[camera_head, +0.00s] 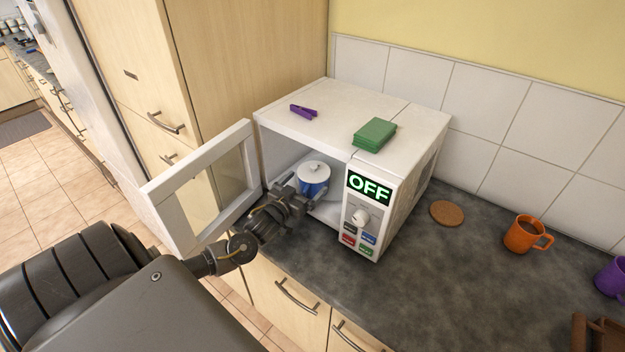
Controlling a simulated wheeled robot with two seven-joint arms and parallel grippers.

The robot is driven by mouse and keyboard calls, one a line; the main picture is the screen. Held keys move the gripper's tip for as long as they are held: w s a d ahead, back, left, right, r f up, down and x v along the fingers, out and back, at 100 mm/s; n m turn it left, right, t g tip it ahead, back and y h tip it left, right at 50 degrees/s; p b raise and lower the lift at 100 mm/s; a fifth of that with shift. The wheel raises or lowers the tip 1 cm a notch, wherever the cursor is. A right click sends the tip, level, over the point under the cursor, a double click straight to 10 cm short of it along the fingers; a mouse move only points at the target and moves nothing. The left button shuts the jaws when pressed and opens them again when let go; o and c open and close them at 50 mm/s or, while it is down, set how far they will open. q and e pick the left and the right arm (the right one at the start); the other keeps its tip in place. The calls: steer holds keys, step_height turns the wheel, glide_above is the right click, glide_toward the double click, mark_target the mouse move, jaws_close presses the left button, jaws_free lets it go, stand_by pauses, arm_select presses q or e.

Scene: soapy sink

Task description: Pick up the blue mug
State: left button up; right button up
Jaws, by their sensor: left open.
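The blue mug (314,187) stands inside the open white microwave (408,130), near its front opening. My left gripper (303,190) reaches into the opening from the front left. Its jaws are open, with the fingers at the near side of the mug. I cannot tell whether they touch it. The gripper hides the mug's lower part, and no handle shows. My right gripper is not in view.
The microwave door (207,190) stands open left of my arm. A green block (374,134) and a purple clip (303,111) lie on top. An orange mug (523,236), a brown coaster (446,213) and a purple mug (613,278) are on the counter. The counter's front middle is clear.

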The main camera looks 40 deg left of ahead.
arm_select(q)
steer(key=shift+w+f, duration=0.1)
steer(key=shift+w, duration=1.15)
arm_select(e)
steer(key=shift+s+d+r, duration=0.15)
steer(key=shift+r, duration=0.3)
arm_select(q)
steer(key=shift+s, duration=0.15)
steer(key=shift+c, duration=1)
steer(key=shift+a, duration=0.1)
steer(key=c, duration=0.9)
steer(key=shift+r, duration=0.2)
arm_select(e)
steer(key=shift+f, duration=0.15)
